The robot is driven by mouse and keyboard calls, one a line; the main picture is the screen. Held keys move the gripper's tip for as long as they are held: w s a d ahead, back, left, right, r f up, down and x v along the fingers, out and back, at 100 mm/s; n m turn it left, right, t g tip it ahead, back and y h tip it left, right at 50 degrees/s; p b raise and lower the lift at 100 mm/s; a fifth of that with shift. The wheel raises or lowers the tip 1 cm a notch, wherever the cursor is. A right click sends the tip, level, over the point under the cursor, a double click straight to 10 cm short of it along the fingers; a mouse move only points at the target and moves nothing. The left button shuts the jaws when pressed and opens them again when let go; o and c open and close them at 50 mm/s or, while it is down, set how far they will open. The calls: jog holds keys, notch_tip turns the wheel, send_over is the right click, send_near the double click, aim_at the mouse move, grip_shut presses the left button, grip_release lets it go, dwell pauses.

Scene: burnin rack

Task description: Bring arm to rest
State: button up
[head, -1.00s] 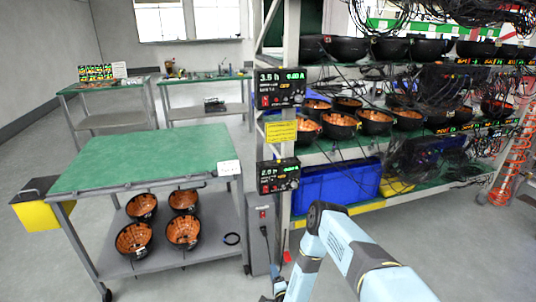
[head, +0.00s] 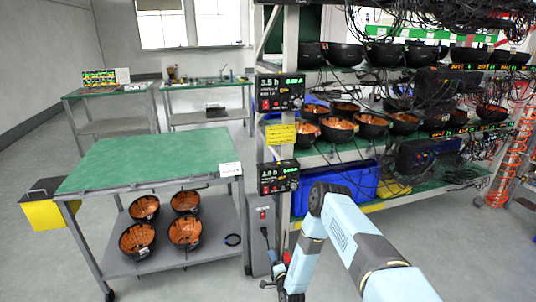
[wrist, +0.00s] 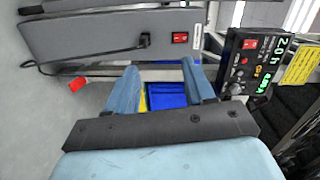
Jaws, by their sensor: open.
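My arm (head: 350,232) reaches in from the bottom right of the head view, bent at an elbow, with its far end low in front of the rack. My gripper (wrist: 158,82) is open and empty in the wrist view, its two blue fingers apart. In the head view the gripper end is small and low near the bottom edge, partly cut off. Between the fingers, farther off, part of a blue bin (wrist: 168,95) shows. A grey power box with a red switch (wrist: 180,38) lies across the top of the wrist view, beyond the fingers.
A rack with black bowls (head: 340,128) and cables stands right of centre. Two display units (head: 279,93) hang on its post. A green-topped cart (head: 145,160) with several bowls on its lower shelf stands left. A blue bin (head: 340,181) sits on the rack's low shelf.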

jog(key=w+d+r+n+g, duration=0.15)
jog(key=w+r, duration=0.25)
jog(key=r, duration=0.4)
jog(key=w+r+n+g, duration=0.15)
jog(key=w+r, duration=0.25)
jog(key=r, duration=0.4)
jog(key=w+d+r+n, duration=0.1)
jog(key=w+r+n, duration=0.25)
jog(key=r, duration=0.55)
jog(key=s+d+r+n+g+h, duration=0.1)
jog(key=s+d+r, duration=0.25)
jog(key=r, duration=0.85)
jog(key=s+d+r+n+g+h, duration=0.15)
jog(key=d+r, duration=0.25)
jog(key=r, duration=0.8)
jog(key=s+d+r+n+g+h, duration=0.1)
jog(key=s+d+r, duration=0.3)
jog(key=s+r, duration=0.6)
jog(key=s+d+r+n+g+h, duration=0.15)
jog(key=s+d+r, duration=0.25)
jog(key=s+r, duration=0.6)
jog(key=s+d+n+g, duration=0.1)
jog(key=s+d+g, duration=0.1)
jog(key=s, duration=2.5)
jog(key=shift+s+d+r+g+h, duration=0.2)
jog(key=shift+d+r+g+h, duration=0.1)
jog(key=shift+d, duration=0.3)
